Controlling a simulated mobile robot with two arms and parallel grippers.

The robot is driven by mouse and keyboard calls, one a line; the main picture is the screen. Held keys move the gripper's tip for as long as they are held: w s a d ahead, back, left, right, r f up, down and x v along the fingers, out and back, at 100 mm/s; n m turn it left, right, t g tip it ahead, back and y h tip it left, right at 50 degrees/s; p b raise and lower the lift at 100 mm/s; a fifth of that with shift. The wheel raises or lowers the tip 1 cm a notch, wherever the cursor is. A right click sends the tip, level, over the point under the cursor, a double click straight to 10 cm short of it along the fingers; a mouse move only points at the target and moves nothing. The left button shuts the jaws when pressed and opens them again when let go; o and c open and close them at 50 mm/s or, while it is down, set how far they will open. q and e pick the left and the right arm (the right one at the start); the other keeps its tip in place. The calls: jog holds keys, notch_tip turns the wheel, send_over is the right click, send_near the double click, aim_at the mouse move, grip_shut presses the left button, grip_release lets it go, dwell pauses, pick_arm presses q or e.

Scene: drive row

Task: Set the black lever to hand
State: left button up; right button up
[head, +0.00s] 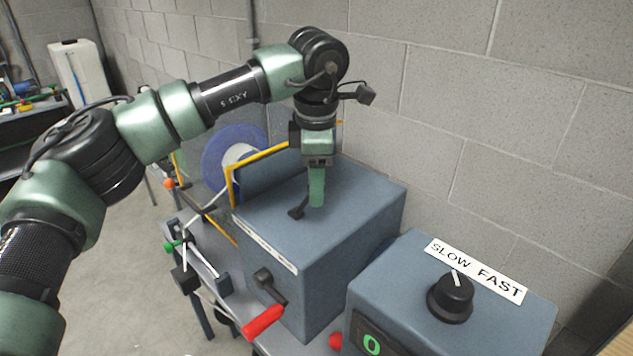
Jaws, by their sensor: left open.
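A blue-grey machine box (350,235) stands at the centre, with a white label strip (264,246) along its top left edge. The lettering on the strip is too small to read. The black lever (297,212) is on top of the box, its thin stalk running up and right behind my gripper's finger. My left gripper (316,188) points down over the box top, right beside the lever. It is open, though its fingers overlap in this view. I cannot tell whether it touches the lever. My right gripper is out of view.
A red-handled crank (264,321) sticks out from the box's front. A second box with a black SLOW/FAST knob (451,297) stands at the right. A blue wheel (228,160) and yellow frame are behind my arm. A block wall closes the back.

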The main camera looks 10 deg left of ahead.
pick_arm(q)
jog(key=shift+w+f, duration=0.25)
jog(key=shift+f, duration=0.8)
grip_shut()
dwell(0.7)
